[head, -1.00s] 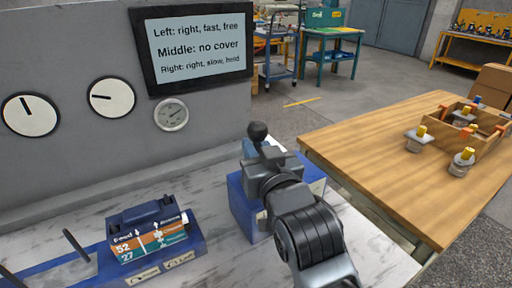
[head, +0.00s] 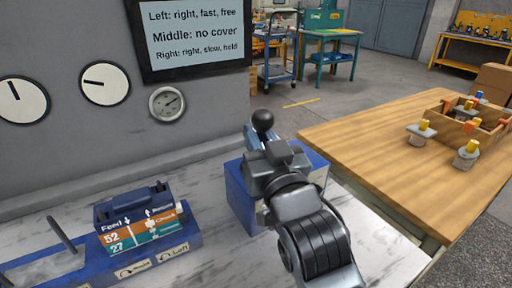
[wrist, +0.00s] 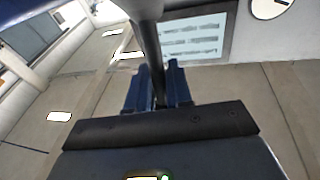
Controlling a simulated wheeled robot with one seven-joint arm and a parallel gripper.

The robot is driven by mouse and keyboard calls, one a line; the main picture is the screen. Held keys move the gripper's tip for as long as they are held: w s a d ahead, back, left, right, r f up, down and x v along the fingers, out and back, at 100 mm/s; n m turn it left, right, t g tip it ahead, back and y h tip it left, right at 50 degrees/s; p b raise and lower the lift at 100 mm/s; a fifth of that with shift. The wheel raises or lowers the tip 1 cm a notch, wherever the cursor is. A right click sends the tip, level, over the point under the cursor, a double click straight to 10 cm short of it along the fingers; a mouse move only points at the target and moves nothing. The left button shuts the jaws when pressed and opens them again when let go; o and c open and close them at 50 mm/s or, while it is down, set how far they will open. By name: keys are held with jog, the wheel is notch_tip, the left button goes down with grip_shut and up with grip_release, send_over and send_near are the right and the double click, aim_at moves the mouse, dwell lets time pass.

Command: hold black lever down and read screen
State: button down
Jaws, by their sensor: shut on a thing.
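The black lever (head: 262,121) has a round knob that rises just above my gripper (head: 257,138) in the head view. My gripper is shut on the lever, over the blue block (head: 236,190). In the wrist view the lever's dark rod (wrist: 150,45) runs between the two blue fingertips (wrist: 157,85). The knob's far side and the lever's base are hidden. The screen (head: 195,35) hangs on the grey wall.
Two white dials (head: 105,83) and a small round gauge (head: 167,104) are on the wall. A blue control box (head: 140,222) marked "Feed", 52 and 27 stands at lower left. A wooden table (head: 370,150) with a box of parts (head: 450,108) stands at right.

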jog(key=shift+s+d+f+t+b, duration=0.45)
jog(key=shift+t+b, duration=0.45)
jog(key=shift+b, duration=1.3)
jog(key=shift+s+m+t+y+b, duration=0.3)
jog(key=shift+t+b, duration=0.1)
jog(key=shift+b, duration=0.4)
jog(key=c, duration=1.1)
grip_release()
jog(key=shift+r, duration=0.1)
jog(key=shift+c, duration=0.2)
jog(key=shift+d, duration=0.1)
jog(key=v, duration=0.7)
jog(key=shift+s, duration=0.3)
jog(key=shift+d, duration=0.1)
jog(key=shift+c, duration=0.2)
